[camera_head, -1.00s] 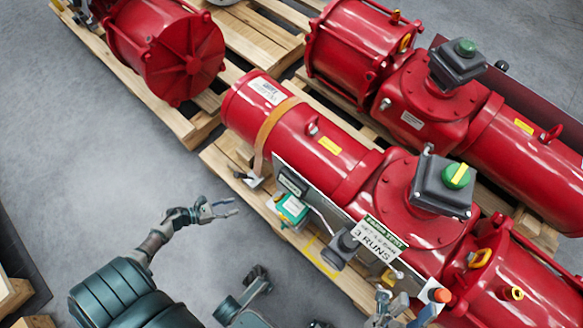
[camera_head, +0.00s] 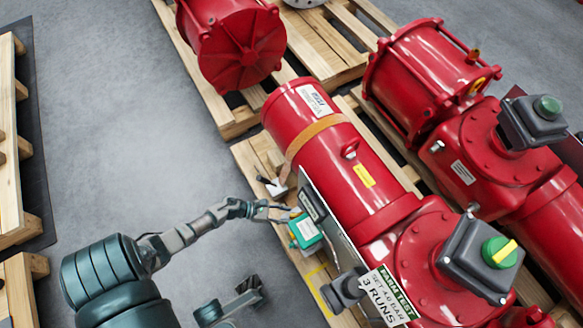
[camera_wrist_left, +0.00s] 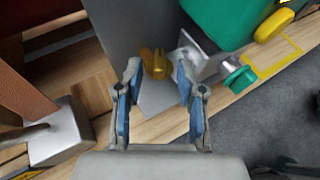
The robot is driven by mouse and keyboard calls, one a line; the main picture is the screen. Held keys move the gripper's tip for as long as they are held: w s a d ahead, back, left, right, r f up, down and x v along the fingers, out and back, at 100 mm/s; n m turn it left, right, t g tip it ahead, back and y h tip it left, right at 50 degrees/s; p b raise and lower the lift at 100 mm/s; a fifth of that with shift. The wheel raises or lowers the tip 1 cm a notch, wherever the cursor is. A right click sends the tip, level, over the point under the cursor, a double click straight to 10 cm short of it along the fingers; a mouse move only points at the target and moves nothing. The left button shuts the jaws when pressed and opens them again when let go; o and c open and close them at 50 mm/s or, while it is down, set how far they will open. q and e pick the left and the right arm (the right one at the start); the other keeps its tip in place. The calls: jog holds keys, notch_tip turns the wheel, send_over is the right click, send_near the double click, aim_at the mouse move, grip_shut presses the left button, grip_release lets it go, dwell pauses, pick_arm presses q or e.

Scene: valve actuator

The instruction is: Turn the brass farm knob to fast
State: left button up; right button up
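The brass knob (camera_wrist_left: 155,63) shows in the left wrist view on a grey panel (camera_wrist_left: 122,25). My left gripper (camera_wrist_left: 158,82) is open, with one blue-padded finger toward each side of the knob. I cannot tell whether either finger touches it. In the head view my left gripper (camera_head: 276,212) is at the near side of the panel (camera_head: 330,222), beside a teal box (camera_head: 306,231). The knob and its markings cannot be made out there.
A green knob on a metal stem (camera_wrist_left: 238,77) and the teal box (camera_wrist_left: 222,18) are close right of the gripper. A strap (camera_wrist_left: 22,85) and metal block (camera_wrist_left: 58,135) are at left. Red actuators (camera_head: 335,165) fill the right; grey floor (camera_head: 120,120) is clear at left.

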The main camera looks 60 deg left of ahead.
pick_arm(q)
jog(key=shift+w+d+f, duration=0.25)
jog(key=shift+w+d, duration=0.05)
jog(key=shift+w, duration=0.2)
grip_shut()
jog(key=shift+s+n, duration=0.1)
jog(key=shift+n, duration=0.2)
jog(key=n+t+y, duration=0.1)
jog(key=y, duration=0.1)
jog(key=d+n+t+y, duration=0.1)
jog(key=n+y, duration=0.1)
jog(key=shift+s+n, duration=0.2)
jog(key=shift+n, duration=0.1)
jog(key=shift+d+n+y+b, duration=0.1)
jog(key=shift+n+y+b, duration=0.35)
jog(key=shift+n+y, duration=0.8)
